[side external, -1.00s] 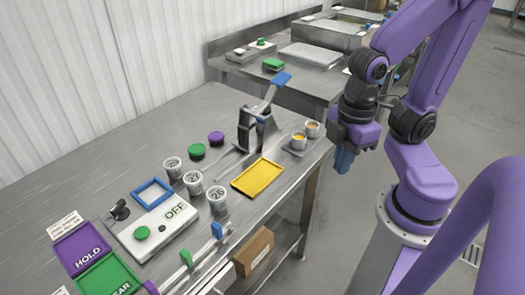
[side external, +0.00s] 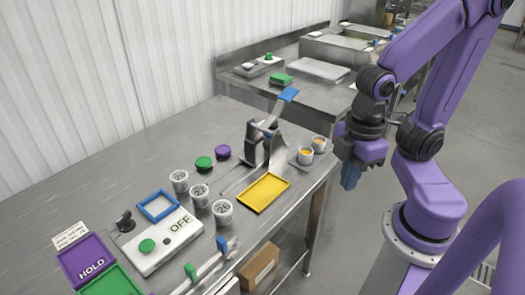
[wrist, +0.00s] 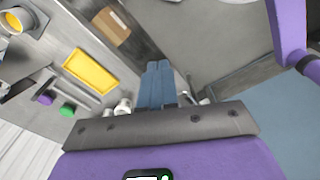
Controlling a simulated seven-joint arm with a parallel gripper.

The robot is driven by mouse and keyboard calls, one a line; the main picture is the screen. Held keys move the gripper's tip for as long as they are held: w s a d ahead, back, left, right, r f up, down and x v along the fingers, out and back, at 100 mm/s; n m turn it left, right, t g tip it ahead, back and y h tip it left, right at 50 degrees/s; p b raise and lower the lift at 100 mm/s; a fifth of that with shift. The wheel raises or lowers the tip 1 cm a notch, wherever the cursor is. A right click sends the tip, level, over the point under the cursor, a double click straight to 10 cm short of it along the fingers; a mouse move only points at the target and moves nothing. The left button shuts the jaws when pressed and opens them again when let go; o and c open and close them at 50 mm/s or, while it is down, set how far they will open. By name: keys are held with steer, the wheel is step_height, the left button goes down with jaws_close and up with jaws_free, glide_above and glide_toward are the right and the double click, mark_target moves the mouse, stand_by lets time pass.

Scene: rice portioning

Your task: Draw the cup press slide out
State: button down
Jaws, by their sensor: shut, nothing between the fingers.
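The cup press (side external: 256,146) is a dark upright stand with a blue-ended lever (side external: 288,95) raised to the upper right. It stands near the table's right end. A thin metal piece like a slide or rails (side external: 236,180) lies low at its front left; I cannot tell how far out it is. Part of the press shows dark at the left of the wrist view (wrist: 32,86). My gripper (side external: 350,177), with blue fingers, hangs right of the table edge, apart from the press. Its fingers (wrist: 156,84) are together and empty in the wrist view.
A yellow tray (side external: 249,203) lies before the press. Two filled cups (side external: 312,150) stand on a small plate between press and gripper. Numbered white cups (side external: 200,196), green and purple lids (side external: 204,163) and an OFF-marked scale (side external: 152,262) are left. The back left tabletop is clear.

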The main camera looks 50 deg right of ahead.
steer(key=c, duration=1.3)
jaws_free()
steer(key=shift+c, duration=0.2)
steer(key=shift+o, duration=0.9)
steer(key=shift+w+a+r, duration=0.1)
steer(key=shift+w+a, duration=0.1)
steer(key=shift+w, duration=0.2)
steer(key=w+a+r+m, duration=0.2)
steer(key=w+m, duration=0.2)
steer(key=w, duration=0.5)
steer(key=m, duration=0.9)
glide_above(250, 141)
step_height(250, 141, down, 17)
steer(key=shift+r, duration=0.15)
steer(key=shift+c, duration=0.3)
